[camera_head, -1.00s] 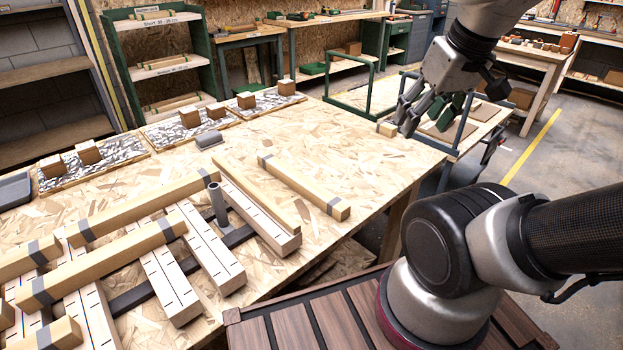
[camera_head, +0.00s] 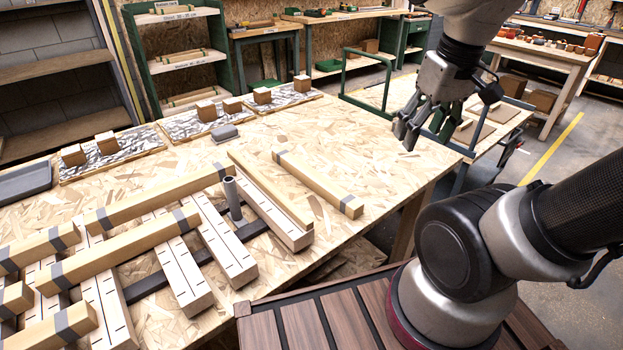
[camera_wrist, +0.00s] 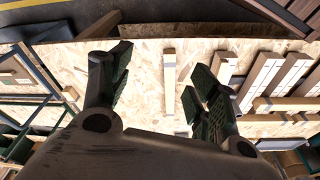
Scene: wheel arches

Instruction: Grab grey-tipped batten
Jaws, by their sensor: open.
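A square pale wooden batten (camera_head: 318,183) with grey bands near its ends lies flat and alone on the chipboard table, right of the other battens. In the wrist view a batten (camera_wrist: 169,72) lies on the board, framed in the gap between my fingers. Other grey-banded battens (camera_head: 150,197) lie across slotted timbers at the left. My gripper (camera_head: 408,130) is open and empty above the table's far right corner, right of and beyond the lone batten, not touching it. Its spread fingers also show in the wrist view (camera_wrist: 158,95).
A grey upright post (camera_head: 232,198) stands beside a plain batten (camera_head: 270,190) left of the lone one. Trays with wooden blocks (camera_head: 207,111) line the table's back edge. A green-framed trolley (camera_head: 490,125) is at the right. The board between gripper and lone batten looks clear.

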